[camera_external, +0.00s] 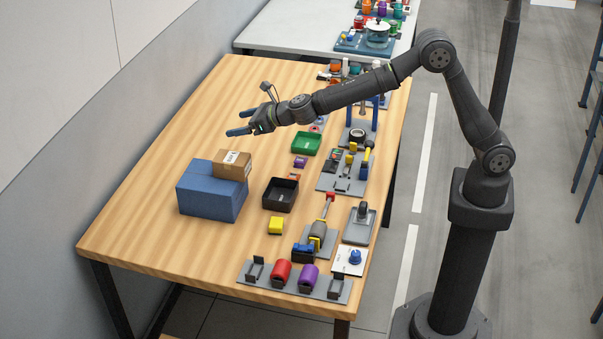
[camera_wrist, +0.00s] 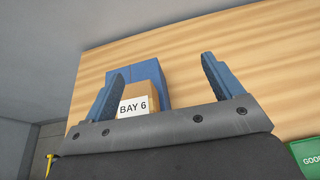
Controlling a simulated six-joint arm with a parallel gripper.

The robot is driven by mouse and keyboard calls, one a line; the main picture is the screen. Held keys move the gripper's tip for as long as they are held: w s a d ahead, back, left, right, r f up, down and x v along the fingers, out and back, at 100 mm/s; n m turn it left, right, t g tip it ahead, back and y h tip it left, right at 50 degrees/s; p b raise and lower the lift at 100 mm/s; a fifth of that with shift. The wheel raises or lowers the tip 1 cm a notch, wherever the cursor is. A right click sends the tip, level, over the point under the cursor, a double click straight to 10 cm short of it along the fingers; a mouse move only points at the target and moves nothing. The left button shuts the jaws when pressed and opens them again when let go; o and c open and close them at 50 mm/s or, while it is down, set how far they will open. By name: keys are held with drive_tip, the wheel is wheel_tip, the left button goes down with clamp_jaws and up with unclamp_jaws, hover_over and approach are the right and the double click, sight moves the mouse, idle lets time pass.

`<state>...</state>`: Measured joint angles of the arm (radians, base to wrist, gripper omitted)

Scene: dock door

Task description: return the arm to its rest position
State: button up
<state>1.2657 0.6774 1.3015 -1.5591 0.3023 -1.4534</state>
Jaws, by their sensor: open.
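My gripper (camera_external: 238,123) is open, with nothing between its fingers, and hangs above the wooden table (camera_external: 165,185). The arm reaches out leftward from its column at the right. Below and near the gripper, a small brown carton (camera_external: 232,165) sits on top of a blue box (camera_external: 207,192). In the wrist view, the two blue fingers (camera_wrist: 162,85) stand wide apart. The carton with its "BAY 6" label (camera_wrist: 133,108) and the blue box (camera_wrist: 150,74) show beyond them, apart from the gripper. The carton's lower part is hidden by the gripper body.
A green tray (camera_external: 306,144) and a black tray (camera_external: 281,194) lie on the table. A yellow block (camera_external: 276,226), red and purple cylinders (camera_external: 281,273) and several fixtures line the right and front edges. A wall runs along the left. The far left tabletop is clear.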

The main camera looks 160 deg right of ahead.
drive_tip(key=shift+g, duration=0.3)
drive_tip(key=w, duration=0.2)
drive_tip(key=w+d+f, duration=0.1)
drive_tip(key=w, duration=0.2)
drive_tip(key=w+d, duration=0.1)
drive_tip(key=w, duration=0.2)
drive_tip(key=shift+w+d+f, duration=0.1)
drive_tip(key=shift+d+f, duration=0.1)
drive_tip(key=shift+f, duration=0.15)
drive_tip(key=shift+m+g, duration=0.3)
drive_tip(key=shift+m, duration=0.2)
drive_tip(key=w+f, duration=0.1)
drive_tip(key=w, duration=0.4)
drive_tip(key=w+f, duration=0.1)
drive_tip(key=w, duration=0.2)
drive_tip(key=shift+d+f, duration=0.2)
drive_tip(key=shift+f, duration=0.1)
drive_tip(key=w+a+f, duration=0.2)
drive_tip(key=w+f, duration=0.1)
drive_tip(key=w, duration=0.4)
drive_tip(key=w+a+f, duration=0.2)
drive_tip(key=w+f, duration=0.2)
drive_tip(key=w, duration=0.3)
drive_tip(key=shift+w+a+m+g, duration=0.2)
drive_tip(key=shift+w+m+g, duration=0.1)
drive_tip(key=shift+g, duration=0.1)
drive_tip(key=shift+o, duration=0.2)
drive_tip(key=shift+r, duration=0.1)
drive_tip(key=shift+o, duration=1.4)
drive_tip(key=shift+s, duration=0.1)
